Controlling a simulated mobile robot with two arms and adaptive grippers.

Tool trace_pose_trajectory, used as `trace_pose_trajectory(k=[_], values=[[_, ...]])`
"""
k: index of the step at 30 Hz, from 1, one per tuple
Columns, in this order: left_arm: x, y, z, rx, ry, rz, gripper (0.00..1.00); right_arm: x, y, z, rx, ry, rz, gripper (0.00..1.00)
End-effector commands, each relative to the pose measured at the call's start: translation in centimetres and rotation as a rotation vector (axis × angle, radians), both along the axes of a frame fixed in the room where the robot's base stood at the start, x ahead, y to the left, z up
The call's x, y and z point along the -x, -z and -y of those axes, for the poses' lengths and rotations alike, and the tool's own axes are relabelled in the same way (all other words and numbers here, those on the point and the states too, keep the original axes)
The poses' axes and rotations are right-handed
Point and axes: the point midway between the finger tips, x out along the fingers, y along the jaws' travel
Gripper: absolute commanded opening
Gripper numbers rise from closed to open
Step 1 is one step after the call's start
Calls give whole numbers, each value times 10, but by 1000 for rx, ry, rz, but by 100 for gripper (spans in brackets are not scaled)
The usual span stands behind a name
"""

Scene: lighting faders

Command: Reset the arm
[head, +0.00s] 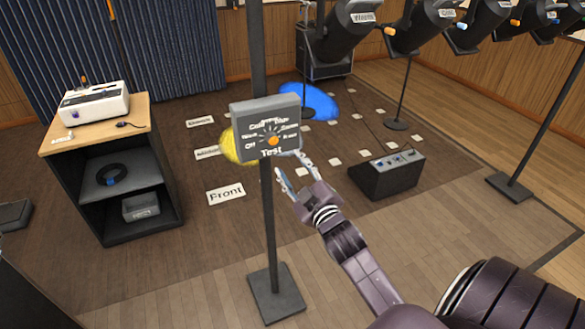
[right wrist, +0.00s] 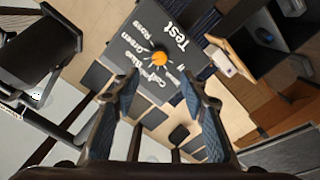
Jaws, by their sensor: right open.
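My right gripper (head: 294,169) is open and empty, just in front of and below a grey box labelled "Test" (head: 240,117) on a dark upright pole. The box face carries an orange knob (head: 273,140) with several words around it. In the right wrist view the open fingers (right wrist: 160,92) spread below the orange knob (right wrist: 159,59), with nothing between them. They look apart from the knob. My right arm reaches in from the lower right of the head view. My left gripper is not in view.
A wooden-topped cabinet (head: 55,143) with a white device (head: 94,104) stands at the left. A dark slanted console (head: 375,184) sits on the floor to the right. Stage lamps (head: 340,28) hang above. The pole's square base (head: 276,293) stands on the floor in front.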

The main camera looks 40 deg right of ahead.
Motion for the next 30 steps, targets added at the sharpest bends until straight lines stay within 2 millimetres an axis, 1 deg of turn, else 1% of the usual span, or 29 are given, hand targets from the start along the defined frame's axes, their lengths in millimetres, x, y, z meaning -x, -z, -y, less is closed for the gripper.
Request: trace_pose_trajectory(k=[4, 18, 20, 23, 25, 26, 27, 29, 30], values=[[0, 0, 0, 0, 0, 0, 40, 5, -1, -1, 0, 0, 1, 40], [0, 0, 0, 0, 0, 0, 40, 5, 0, -1, 0, 0, 0, 40], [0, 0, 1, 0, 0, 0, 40, 4, 4, -1, -3, 0, -6, 40], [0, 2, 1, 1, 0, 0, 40, 3, 30, -2, -27, -2, -42, 40], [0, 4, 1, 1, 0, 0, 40, 2, 65, -5, -58, -4, -95, 40], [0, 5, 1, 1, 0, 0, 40, 3, 84, -8, -75, -6, -123, 40], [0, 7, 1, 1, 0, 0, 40, 4, 113, -11, -101, -7, -164, 40], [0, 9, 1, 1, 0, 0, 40, 10, 159, -17, -142, -10, -232, 40], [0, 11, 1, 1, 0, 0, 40, 15, 189, -22, -168, -9, -278, 40]])
